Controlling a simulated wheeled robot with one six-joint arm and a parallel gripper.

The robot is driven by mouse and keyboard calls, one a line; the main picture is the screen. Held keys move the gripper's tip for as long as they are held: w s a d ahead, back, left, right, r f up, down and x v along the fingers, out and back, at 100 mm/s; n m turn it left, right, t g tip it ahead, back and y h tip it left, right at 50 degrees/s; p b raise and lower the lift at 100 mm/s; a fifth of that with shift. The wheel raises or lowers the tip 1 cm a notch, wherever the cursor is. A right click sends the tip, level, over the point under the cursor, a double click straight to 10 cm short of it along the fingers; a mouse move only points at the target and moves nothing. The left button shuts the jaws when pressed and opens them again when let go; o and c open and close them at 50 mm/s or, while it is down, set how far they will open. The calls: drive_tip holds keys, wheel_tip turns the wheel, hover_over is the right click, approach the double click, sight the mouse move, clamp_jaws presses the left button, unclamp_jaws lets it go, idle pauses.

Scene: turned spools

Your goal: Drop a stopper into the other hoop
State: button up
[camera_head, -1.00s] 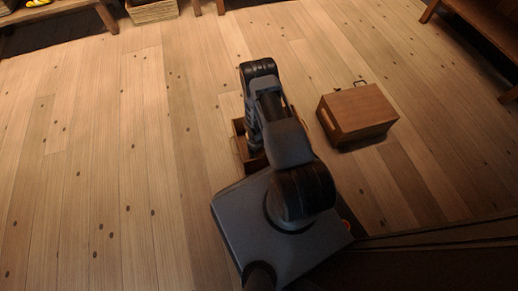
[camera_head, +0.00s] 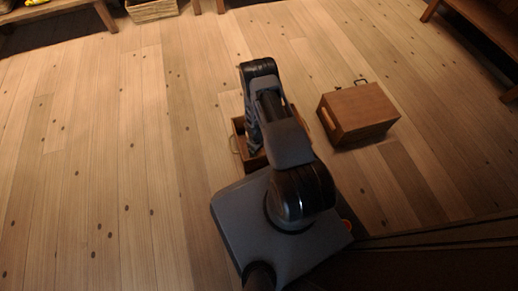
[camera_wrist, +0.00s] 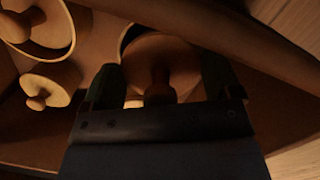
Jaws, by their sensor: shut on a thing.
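My gripper (camera_wrist: 160,90) is shut on a round wooden stopper (camera_wrist: 160,58) with a turned knob, low inside an open wooden box (camera_head: 238,127). A dark-edged hoop (camera_wrist: 126,36) shows partly behind the held stopper; whether the stopper is inside it or above it I cannot tell. At the upper left of the wrist view another hoop (camera_wrist: 66,50) surrounds a pale stopper (camera_wrist: 40,18). A further pale stopper (camera_wrist: 48,90) sits below that hoop, outside it. In the head view my arm hides my gripper and most of the box's inside.
The box wall (camera_wrist: 245,30) runs close past the right side of my gripper. A second wooden box (camera_head: 358,110) with handles stands to the right on the floor. A basket (camera_head: 152,10) and benches stand at the far edges. The plank floor (camera_head: 110,130) at left is clear.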

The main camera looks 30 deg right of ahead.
drive_tip(key=shift+f, duration=0.1)
idle(0.3)
drive_tip(key=o, duration=0.8)
drive_tip(key=shift+r, duration=0.25)
drive_tip(key=shift+r+p, duration=0.4)
drive_tip(key=shift+r, duration=0.05)
drive_tip(key=shift+r, duration=0.15)
idle(0.4)
drive_tip(key=shift+r+p, duration=2.55)
drive_tip(key=shift+r, duration=0.85)
